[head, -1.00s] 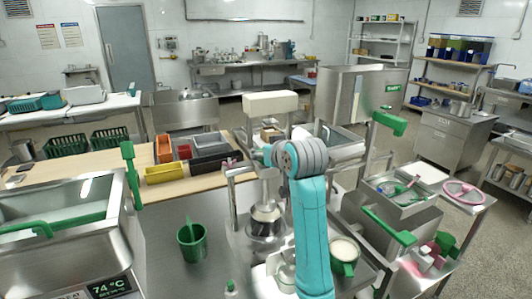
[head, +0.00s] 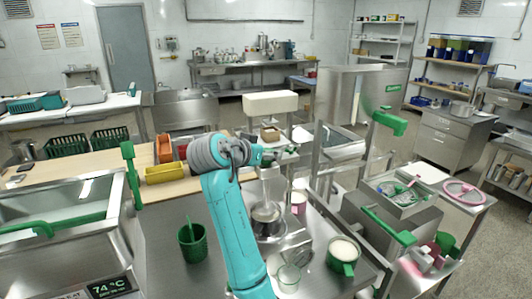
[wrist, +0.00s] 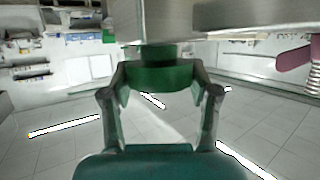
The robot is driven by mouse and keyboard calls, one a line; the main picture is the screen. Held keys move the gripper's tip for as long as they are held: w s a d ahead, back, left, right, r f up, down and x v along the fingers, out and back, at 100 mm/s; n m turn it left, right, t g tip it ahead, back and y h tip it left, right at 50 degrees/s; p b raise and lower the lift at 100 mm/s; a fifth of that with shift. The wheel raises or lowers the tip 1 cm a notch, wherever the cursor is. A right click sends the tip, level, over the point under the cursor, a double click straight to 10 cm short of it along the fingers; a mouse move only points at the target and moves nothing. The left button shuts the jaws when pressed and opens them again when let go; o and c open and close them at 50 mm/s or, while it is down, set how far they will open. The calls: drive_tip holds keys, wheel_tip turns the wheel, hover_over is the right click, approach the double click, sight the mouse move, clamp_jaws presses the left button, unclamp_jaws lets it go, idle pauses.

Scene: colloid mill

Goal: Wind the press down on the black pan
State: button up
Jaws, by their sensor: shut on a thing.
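The press stands in the middle of the head view, with a steel spindle (head: 265,185) and a round steel ram (head: 265,213) low over the bench. My gripper (head: 265,155) is at the top of the spindle, reached from the left. In the wrist view my gripper (wrist: 160,92) is shut on a green knob (wrist: 158,74), one finger on each side, just under a steel bar (wrist: 240,16). I cannot clearly make out the black pan under the ram. My arm hides the left part of the press.
A green mug (head: 193,243) stands left of the press. A green cup with white contents (head: 343,252) and a clear beaker (head: 289,278) stand at the front right. A cream block (head: 270,102) shows behind.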

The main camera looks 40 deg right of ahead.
drive_tip(key=shift+m+g+h, duration=0.3)
drive_tip(key=shift+m+g, duration=2)
drive_tip(key=shift+g, duration=0.4)
drive_tip(key=shift+f, duration=0.1)
drive_tip(key=o, duration=1.2)
drive_tip(key=shift+d, duration=0.1)
drive_tip(key=shift+c, duration=0.2)
drive_tip(key=v, duration=1.2)
drive_tip(key=shift+w, duration=0.15)
